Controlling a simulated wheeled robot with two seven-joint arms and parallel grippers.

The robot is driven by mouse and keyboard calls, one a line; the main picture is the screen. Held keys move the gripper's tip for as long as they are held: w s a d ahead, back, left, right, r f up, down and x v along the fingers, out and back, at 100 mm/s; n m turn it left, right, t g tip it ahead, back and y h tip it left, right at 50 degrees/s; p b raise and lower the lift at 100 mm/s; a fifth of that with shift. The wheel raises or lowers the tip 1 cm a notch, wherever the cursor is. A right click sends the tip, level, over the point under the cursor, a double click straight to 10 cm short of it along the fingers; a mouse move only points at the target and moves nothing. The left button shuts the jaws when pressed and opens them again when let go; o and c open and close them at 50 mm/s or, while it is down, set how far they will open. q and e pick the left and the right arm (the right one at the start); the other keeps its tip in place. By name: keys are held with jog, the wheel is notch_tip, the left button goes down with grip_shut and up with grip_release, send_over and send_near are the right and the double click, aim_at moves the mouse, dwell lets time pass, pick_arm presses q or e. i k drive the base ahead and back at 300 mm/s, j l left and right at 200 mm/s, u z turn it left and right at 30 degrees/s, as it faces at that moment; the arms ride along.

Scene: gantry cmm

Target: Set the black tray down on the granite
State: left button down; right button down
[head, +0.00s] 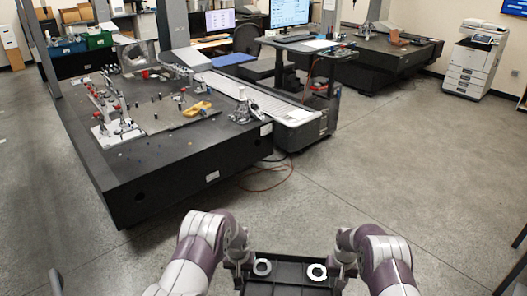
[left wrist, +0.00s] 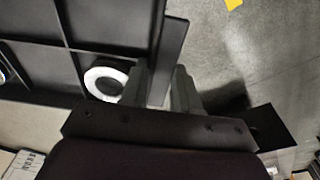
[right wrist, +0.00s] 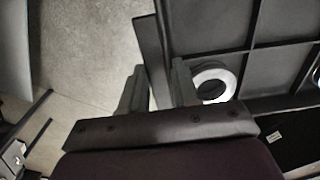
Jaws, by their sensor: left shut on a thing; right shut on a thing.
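The black tray (head: 290,270) is held between my two arms at the bottom of the head view, above the floor. Two white rings, a left one (head: 262,267) and a right one (head: 317,271), lie in it. My left gripper (left wrist: 164,90) is shut on the tray's wall in the left wrist view, with a white ring (left wrist: 106,82) close by inside. My right gripper (right wrist: 160,88) is shut on the opposite wall, with a white ring (right wrist: 214,82) beside it. The granite (head: 165,150) is the large dark slab at the left of the head view, apart from the tray.
Fixtures (head: 115,115), a yellow part (head: 197,108) and small pegs stand on the granite; its near edge looks clearer. A desk with monitors (head: 289,13) is behind. An orange cable (head: 270,180) lies on the floor. A printer (head: 475,60) stands far right; the floor between is open.

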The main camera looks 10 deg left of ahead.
aim_at(199, 137)
jog(key=i+u, duration=0.1)
jog(key=i, duration=0.75)
jog(key=i+u, duration=0.1)
jog(key=i, duration=0.75)
jog(key=i+l+u, duration=0.1)
jog(key=i, duration=0.75)
jog(key=i+u, duration=0.25)
jog(key=i, duration=0.2)
jog(key=i+l+u, duration=0.1)
jog(key=i+u, duration=0.15)
jog(key=i, duration=0.2)
jog(key=i+l+u, duration=0.25)
jog(key=i, duration=0.2)
jog(key=i+u, duration=0.15)
jog(key=u, duration=0.15)
jog(key=i+u, duration=0.15)
jog(key=u, duration=0.15)
